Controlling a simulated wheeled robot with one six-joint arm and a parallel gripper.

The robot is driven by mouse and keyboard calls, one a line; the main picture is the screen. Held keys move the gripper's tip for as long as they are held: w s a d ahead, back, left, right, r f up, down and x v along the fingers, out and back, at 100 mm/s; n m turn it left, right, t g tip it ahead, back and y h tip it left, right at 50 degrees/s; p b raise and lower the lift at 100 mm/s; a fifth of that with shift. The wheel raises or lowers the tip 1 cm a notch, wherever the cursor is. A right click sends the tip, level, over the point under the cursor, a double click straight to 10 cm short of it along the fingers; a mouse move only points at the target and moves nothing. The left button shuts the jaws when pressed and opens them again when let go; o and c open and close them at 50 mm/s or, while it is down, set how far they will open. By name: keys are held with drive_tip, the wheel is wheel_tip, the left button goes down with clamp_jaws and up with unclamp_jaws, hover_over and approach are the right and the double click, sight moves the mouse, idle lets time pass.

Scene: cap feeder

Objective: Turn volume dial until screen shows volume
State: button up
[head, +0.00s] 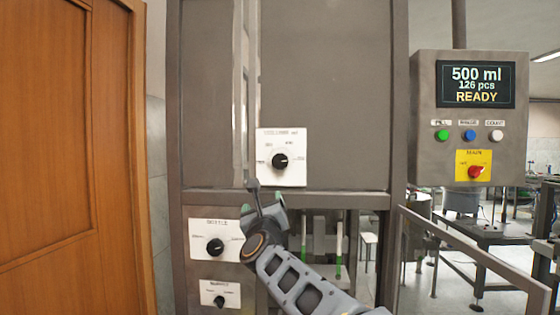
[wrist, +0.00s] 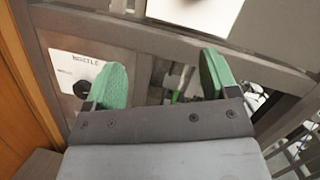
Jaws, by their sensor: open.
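The volume dial (head: 280,161) is a black knob on a white plate (head: 296,137) on the grey machine front. The screen (head: 475,85) on the box at right reads 500 ml, 126 pcs, READY. My gripper (head: 264,192) is just below the volume plate, in front of the horizontal frame bar, apart from the dial. In the wrist view its two green-padded fingers (wrist: 163,82) are spread with nothing between them.
A second black dial (head: 215,247) on a white plate is lower left, with a smaller dial (head: 219,301) beneath. The control box (head: 425,140) carries green, blue and white buttons and a red switch (head: 475,171) on yellow. A wooden door (head: 65,150) stands left, a rail (head: 470,250) right.

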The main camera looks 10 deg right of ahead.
sight(279, 163)
drive_tip(key=w+d+r+m+h+p, duration=0.2)
drive_tip(key=w+r+m+p, duration=0.1)
drive_tip(key=w+d+r+m+h+p, duration=0.2)
drive_tip(key=w+r+m, duration=0.1)
drive_tip(key=w+m, duration=0.1)
drive_tip(key=w+d+r+m+h+p, duration=0.2)
drive_tip(key=w+r+m+p, duration=0.1)
drive_tip(key=w, duration=0.1)
drive_tip(key=shift+r+m+p, duration=0.25)
drive_tip(key=shift+m+p, duration=0.05)
drive_tip(key=shift+p, duration=0.05)
drive_tip(key=shift+f+p+x, duration=0.2)
drive_tip(key=shift+p+x, duration=0.35)
drive_tip(key=shift+x, duration=0.35)
drive_tip(key=shift+d, duration=0.1)
drive_tip(key=shift+c, duration=0.4)
drive_tip(key=c, duration=0.8)
drive_tip(key=shift+c, duration=0.2)
